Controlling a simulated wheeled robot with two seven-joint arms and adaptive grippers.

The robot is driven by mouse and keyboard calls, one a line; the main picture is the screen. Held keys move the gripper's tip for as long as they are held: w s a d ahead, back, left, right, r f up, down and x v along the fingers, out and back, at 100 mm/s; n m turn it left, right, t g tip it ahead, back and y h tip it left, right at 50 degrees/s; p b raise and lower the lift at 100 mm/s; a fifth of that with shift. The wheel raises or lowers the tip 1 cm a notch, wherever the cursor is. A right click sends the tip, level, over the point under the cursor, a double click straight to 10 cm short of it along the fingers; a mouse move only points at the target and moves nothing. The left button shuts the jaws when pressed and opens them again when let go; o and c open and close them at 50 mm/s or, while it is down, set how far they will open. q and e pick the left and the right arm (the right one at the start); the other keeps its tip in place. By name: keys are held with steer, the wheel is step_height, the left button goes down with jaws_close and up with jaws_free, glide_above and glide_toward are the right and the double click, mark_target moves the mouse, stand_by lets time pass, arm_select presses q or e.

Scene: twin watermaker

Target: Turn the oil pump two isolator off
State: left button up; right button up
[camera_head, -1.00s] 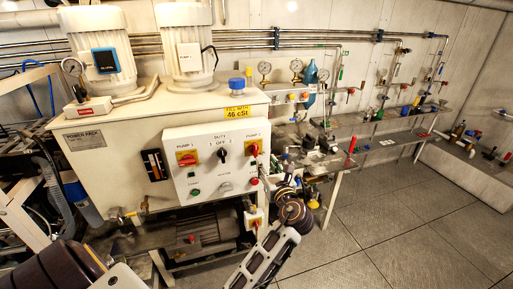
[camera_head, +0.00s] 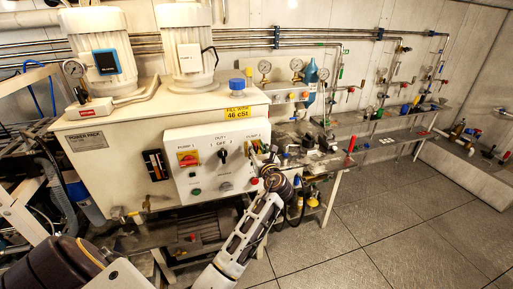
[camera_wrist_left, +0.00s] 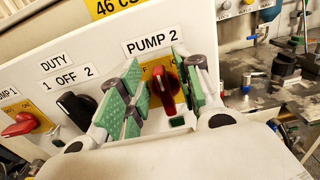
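The pump two isolator is a red rotary handle on a yellow plate under the PUMP 2 label (camera_wrist_left: 152,40). In the left wrist view the red handle (camera_wrist_left: 164,92) stands nearly upright, tilted slightly. My left gripper (camera_wrist_left: 160,96) is open, with its green-padded fingers on either side of the handle and visible gaps between. In the head view my left gripper (camera_head: 262,157) is at the right end of the white control panel (camera_head: 215,172) and largely hides the isolator. My right gripper is not in view.
The black DUTY selector (camera_wrist_left: 76,107) and the red pump one isolator (camera_wrist_left: 20,124) sit left of the gripper. A red button (camera_head: 254,182) is below it. A cluttered bench (camera_head: 325,160) stands just right of the panel. Open floor (camera_head: 400,225) lies at right.

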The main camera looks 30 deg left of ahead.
arm_select(q)
steer(key=shift+w+a, duration=0.15)
steer(key=shift+a, duration=0.05)
steer(key=shift+c, duration=0.3)
jaws_close()
